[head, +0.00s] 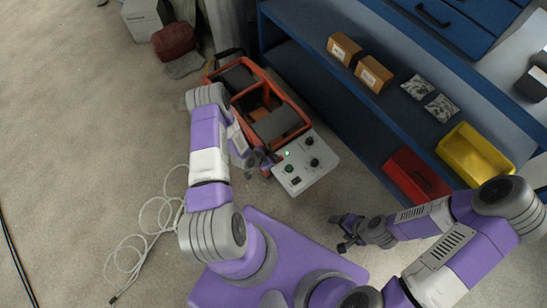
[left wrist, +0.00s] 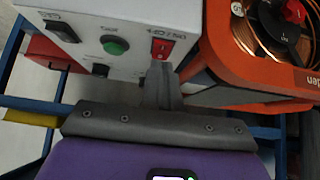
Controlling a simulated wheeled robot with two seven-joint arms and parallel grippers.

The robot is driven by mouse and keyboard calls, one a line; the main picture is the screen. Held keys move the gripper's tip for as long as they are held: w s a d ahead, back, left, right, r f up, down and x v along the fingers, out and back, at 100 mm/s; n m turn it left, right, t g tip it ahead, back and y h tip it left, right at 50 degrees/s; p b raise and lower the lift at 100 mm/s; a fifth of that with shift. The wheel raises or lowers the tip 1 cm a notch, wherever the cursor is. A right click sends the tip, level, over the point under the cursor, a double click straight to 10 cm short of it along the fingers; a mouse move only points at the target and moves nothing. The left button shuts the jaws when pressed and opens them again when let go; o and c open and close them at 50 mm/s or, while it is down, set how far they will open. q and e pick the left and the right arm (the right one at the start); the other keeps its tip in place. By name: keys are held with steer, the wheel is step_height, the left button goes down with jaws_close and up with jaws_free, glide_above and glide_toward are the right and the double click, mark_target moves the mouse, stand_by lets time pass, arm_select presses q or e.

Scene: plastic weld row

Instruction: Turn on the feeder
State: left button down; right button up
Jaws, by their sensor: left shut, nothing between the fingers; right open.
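The feeder is an orange-framed machine (head: 268,78) with a light grey control box (head: 322,177) at its near end. A small green light (head: 287,153) shows on top of the box, among dark knobs. In the left wrist view the box face carries a red rocker switch (left wrist: 162,48), a green round button (left wrist: 114,45) and a black switch (left wrist: 62,32). My left gripper (head: 268,166) is shut and empty at the box's left side. Its fingertips (left wrist: 160,72) are just below the red switch; I cannot tell if they touch. My right gripper (head: 346,232) is open and empty, apart from the box.
A blue shelf (head: 370,105) stands behind, with cardboard boxes (head: 374,75), silver packets (head: 441,107), a yellow bin (head: 476,154) and a red bin (head: 416,176). A white cable (head: 150,235) lies coiled on the floor at left. Floor at far left is mostly clear.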

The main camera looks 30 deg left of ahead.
arm_select(q)
steer(key=shift+r, duration=0.1)
steer(key=p+v, duration=0.6)
steer(key=v, duration=0.7)
